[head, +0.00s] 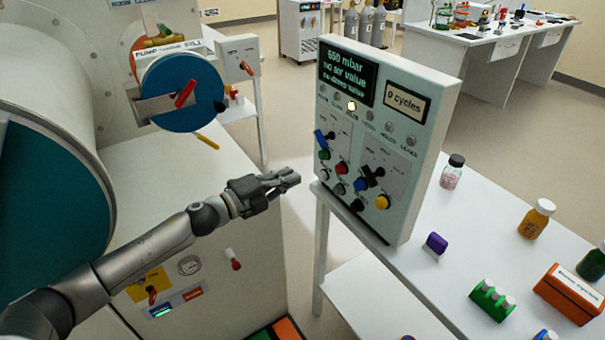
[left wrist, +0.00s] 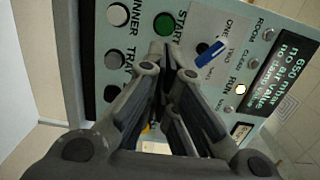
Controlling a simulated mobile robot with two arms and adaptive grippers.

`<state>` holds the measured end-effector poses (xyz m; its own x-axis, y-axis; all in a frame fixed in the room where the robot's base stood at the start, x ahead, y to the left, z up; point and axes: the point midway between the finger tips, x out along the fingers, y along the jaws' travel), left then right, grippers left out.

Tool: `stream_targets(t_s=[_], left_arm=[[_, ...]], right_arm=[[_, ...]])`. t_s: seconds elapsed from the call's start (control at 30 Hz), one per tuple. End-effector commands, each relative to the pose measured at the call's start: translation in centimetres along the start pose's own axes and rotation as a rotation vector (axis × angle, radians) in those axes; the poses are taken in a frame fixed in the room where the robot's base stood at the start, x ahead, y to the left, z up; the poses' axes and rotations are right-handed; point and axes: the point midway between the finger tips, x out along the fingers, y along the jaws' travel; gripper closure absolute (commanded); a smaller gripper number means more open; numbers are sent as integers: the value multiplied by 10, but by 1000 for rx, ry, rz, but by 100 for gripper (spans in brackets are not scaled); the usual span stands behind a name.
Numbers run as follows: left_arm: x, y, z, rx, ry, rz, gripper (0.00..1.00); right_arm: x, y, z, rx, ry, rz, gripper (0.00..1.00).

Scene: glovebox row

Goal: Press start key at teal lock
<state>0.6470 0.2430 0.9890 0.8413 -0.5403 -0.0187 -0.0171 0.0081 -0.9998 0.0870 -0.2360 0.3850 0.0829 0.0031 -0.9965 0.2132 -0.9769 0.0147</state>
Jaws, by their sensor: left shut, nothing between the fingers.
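The control panel (head: 410,120) stands upright on the white table, with a dark display reading 650 mbar. Its green button (head: 324,154) sits at the panel's left side. My left gripper (head: 295,178) is shut and empty, to the left of the panel's lower edge. In the left wrist view its fingertips (left wrist: 168,65) appear just below the green button; whether they touch the panel I cannot tell. A large teal door (head: 40,200) is at the left. My right gripper is not in view.
Red, white, blue, black and yellow buttons crowd the panel near the green one. A blue round door (head: 205,90) is behind my left arm. Bottles, a purple block (head: 436,243) and an orange box (head: 570,294) stand on the white table (head: 480,225).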

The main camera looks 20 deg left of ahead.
Motion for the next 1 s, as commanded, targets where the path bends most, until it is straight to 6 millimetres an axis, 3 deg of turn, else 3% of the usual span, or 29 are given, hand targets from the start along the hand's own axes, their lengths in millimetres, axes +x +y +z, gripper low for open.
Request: stream_targets(t_s=[0.13,0.3,0.53,1.0], left_arm=[[-18,2,0,0,0,2,100],[-25,0,0,0,1,1,100],[-26,0,0,0,1,0,100],[-26,0,0,0,1,0,100]], right_arm=[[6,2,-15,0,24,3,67],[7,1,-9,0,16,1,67],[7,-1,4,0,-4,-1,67],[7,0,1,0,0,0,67]])
